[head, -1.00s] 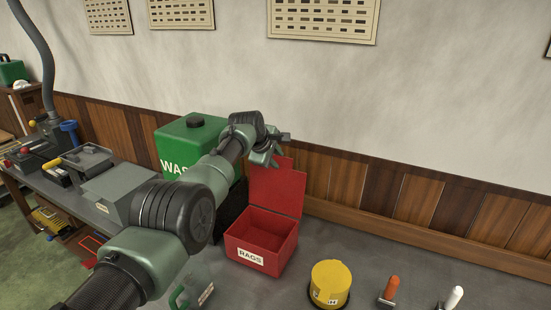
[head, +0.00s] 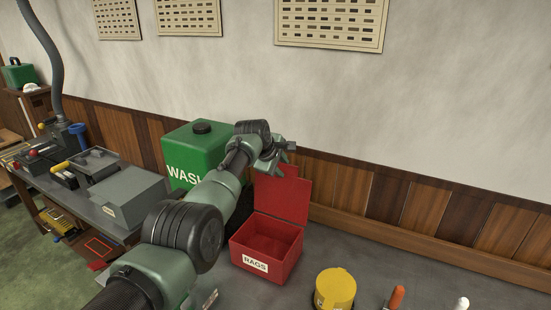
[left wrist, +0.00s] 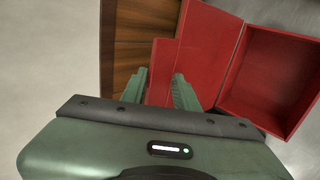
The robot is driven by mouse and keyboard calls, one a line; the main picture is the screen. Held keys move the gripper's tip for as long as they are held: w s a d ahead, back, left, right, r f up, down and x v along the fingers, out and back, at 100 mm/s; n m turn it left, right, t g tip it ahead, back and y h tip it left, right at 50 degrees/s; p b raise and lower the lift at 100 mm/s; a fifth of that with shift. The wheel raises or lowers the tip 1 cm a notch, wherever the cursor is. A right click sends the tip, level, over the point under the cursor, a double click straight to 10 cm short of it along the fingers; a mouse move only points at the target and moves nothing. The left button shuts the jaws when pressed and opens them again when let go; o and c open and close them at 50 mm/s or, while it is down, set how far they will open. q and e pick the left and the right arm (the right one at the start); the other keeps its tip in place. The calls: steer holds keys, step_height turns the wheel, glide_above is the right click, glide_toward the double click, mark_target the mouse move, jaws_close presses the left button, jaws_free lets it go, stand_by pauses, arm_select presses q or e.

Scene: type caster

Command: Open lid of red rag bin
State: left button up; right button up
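The red rag bin (head: 262,263) with its "RAGS" label stands on the grey bench. Its lid (head: 284,198) is up, standing roughly upright at the back, and the inside looks empty. In the left wrist view the lid (left wrist: 208,48) shows beside the open bin (left wrist: 270,80). My left gripper (head: 273,165) is at the lid's upper left corner. In the left wrist view its two green fingers (left wrist: 158,90) are apart, with wood panelling and a red part of the lid showing between or beyond them. I cannot tell whether they touch it. My right gripper is out of view.
A green wash container (head: 190,150) stands left of the bin, partly behind my left arm. A yellow can (head: 336,289) and orange and white-handled tools (head: 397,297) are to the right. The wood-panelled wall (head: 390,195) is close behind. A side bench with a grey box (head: 130,195) is at left.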

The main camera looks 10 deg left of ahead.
arm_select(q)
steer(key=shift+p+v, duration=0.9)
steer(key=shift+v, duration=0.2)
steer(key=shift+b+v, duration=1.05)
steer(key=shift+v, duration=1.4)
steer(key=shift+s+f, duration=0.1)
steer(key=shift+f, duration=0.1)
